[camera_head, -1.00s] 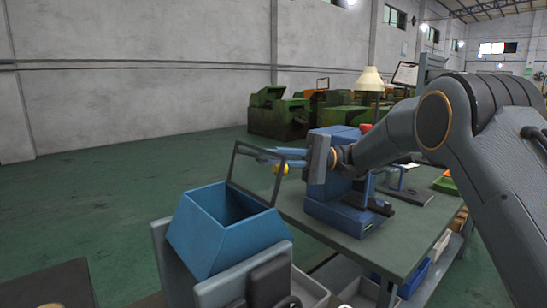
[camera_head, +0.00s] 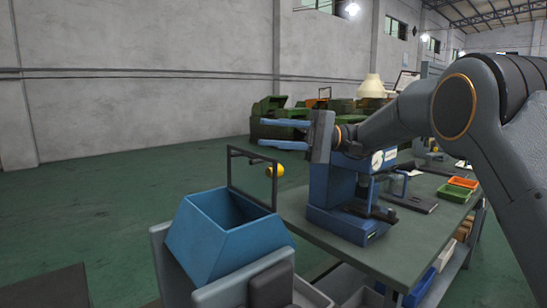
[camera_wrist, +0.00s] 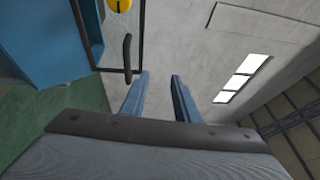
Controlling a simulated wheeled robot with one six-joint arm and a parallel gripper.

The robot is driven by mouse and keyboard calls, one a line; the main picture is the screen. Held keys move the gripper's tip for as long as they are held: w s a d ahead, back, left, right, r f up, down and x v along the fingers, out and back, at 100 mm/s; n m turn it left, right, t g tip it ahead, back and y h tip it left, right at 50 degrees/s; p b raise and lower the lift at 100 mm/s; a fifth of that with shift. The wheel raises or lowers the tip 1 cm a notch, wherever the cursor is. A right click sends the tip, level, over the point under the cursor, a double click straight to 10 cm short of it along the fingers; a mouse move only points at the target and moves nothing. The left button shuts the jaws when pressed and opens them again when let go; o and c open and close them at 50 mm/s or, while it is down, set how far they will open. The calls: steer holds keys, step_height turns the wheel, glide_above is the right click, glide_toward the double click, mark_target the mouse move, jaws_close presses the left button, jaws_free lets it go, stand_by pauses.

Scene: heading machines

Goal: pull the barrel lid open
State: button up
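The blue barrel (camera_head: 222,250) is a box with sloping sides at the lower middle of the head view. Its lid (camera_head: 230,168), a dark frame with a clear pane, stands raised, about upright, over the open mouth. In the wrist view the lid's frame (camera_wrist: 141,30) shows at the upper left, with a dark curved handle (camera_wrist: 127,58). My gripper (camera_head: 264,131) has blue fingers pointing left, above the lid. In the wrist view the fingers (camera_wrist: 160,78) are apart with nothing between them. The handle lies just beyond the left fingertip, seemingly apart from it.
A workbench (camera_head: 370,255) with a blue machine (camera_head: 332,190) stands right of the barrel. A yellow round thing (camera_head: 275,170) shows by the lid's right edge. Green machines (camera_head: 270,122) stand behind.

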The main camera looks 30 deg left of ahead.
steer(key=shift+r, duration=1.55)
